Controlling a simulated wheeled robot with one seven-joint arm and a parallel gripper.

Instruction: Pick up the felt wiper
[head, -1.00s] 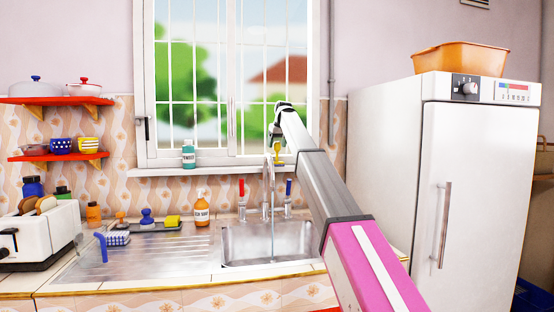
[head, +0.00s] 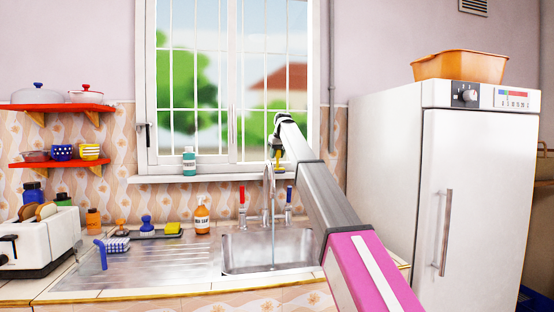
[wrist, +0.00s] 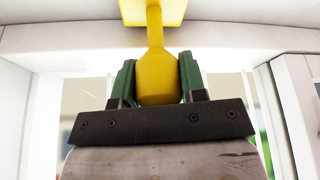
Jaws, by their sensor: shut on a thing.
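The felt wiper (wrist: 156,72) is yellow, with a thick rounded handle, a thinner neck and a flat head at the top edge of the wrist view. My gripper (wrist: 157,80) is shut on the handle, with one green finger on each side. In the head view my gripper (head: 275,140) is in front of the lower right of the window, above the faucet. The wiper shows there as a small yellow patch (head: 278,156), partly hidden by the gripper. I cannot tell whether it touches the sill.
The window sill (head: 225,179) holds a green bottle (head: 189,160). Below are the faucet (head: 267,190) with running water and the sink (head: 275,250). A soap bottle, brushes and a sponge stand left of the sink. A white fridge (head: 400,180) stands right.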

